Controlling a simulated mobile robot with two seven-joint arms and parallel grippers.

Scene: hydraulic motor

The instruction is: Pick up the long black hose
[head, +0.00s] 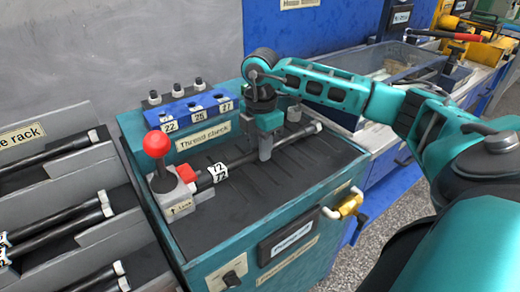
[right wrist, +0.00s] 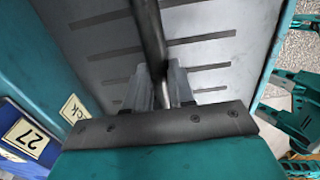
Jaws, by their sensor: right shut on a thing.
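The long black hose (head: 240,160) lies across the top of the teal thread check bench in the head view. Its left end, with a tag reading 72, is at the red-knobbed clamp (head: 170,181), and its light metal tip is at the right. My right gripper (head: 266,152) points down and is shut on the hose right of its middle. In the right wrist view the hose (right wrist: 149,32) runs up from between the fingers (right wrist: 172,92). My left gripper is not in view.
A blue block (head: 196,113) with numbered sockets stands at the back of the bench (head: 210,238). A rack (head: 50,200) with several other hoses is at the left. A grey bin (head: 400,62) stands at the back right. A yellow-handled fitting (head: 349,205) sticks out at the bench's front right.

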